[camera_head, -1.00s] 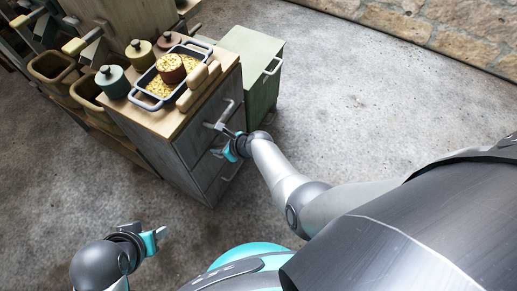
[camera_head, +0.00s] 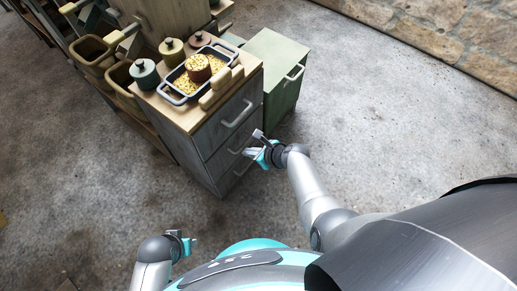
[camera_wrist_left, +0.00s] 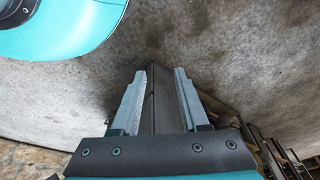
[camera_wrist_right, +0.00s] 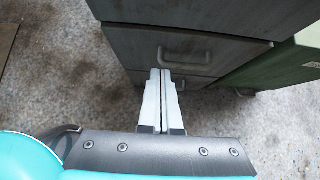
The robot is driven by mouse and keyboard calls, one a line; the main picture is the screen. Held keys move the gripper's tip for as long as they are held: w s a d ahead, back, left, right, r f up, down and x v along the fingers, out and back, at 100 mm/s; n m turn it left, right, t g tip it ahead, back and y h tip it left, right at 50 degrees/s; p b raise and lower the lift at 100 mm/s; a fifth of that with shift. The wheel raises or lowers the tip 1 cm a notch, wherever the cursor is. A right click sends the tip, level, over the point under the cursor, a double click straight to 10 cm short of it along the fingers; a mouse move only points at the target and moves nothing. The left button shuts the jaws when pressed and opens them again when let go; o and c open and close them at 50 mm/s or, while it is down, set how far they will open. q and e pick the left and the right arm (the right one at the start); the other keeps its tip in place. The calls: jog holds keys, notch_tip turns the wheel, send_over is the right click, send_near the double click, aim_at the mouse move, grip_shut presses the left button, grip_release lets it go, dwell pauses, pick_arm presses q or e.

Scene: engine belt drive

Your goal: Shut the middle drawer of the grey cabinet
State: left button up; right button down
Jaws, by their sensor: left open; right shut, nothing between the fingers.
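The grey cabinet (camera_head: 186,160) stands left of centre in the head view, with a wooden top and three stacked drawers. Its middle drawer (camera_head: 222,158) looks flush or nearly flush with the fronts above and below; a small gap cannot be ruled out. My right gripper (camera_head: 258,146) is shut and empty in front of this drawer; contact cannot be told. The right wrist view shows its fingers together (camera_wrist_right: 162,76). My left gripper (camera_head: 188,243) is open and empty, low over the floor (camera_wrist_left: 160,72).
A green cabinet (camera_head: 280,95) stands behind the grey one. A blue-rimmed tray (camera_head: 178,98) of yellow food and several lidded pots rest on the grey cabinet's top. Bins (camera_head: 92,57) stand at the left. The concrete floor (camera_head: 390,130) in front and to the right is clear.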

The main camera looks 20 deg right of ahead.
pick_arm(q)
jog(key=s+a+f+p, duration=0.3)
jog(key=s+f, duration=0.1)
jog(key=f, duration=0.2)
jog(key=shift+a, duration=0.3)
pick_arm(e)
jog(key=shift+v, duration=2.4)
pick_arm(q)
jog(key=s+a+f+p, duration=0.1)
jog(key=s+a+p, duration=0.2)
jog(key=s, duration=0.3)
jog(key=shift+a+y+p, duration=0.3)
jog(key=shift+y+p, duration=0.1)
jog(key=shift+p, duration=0.1)
pick_arm(e)
jog(key=s+d+f+n+g+h, duration=0.1)
jog(key=s+d+f+n, duration=0.3)
jog(key=s+n, duration=0.5)
jog(key=s+d+f+n+g+h, duration=0.2)
jog(key=s+d+n, duration=0.3)
jog(key=s+n, duration=0.5)
jog(key=s+d+f+n+g+h, duration=0.1)
jog(key=s+d+f+n+h, duration=0.2)
jog(key=s+n, duration=0.7)
notch_tip(320, 180, down, 3)
jog(key=shift+d+r+n+g, duration=0.2)
jog(key=shift+d+n+g, duration=0.1)
jog(key=shift+d+n, duration=0.6)
jog(key=shift+s, duration=0.15)
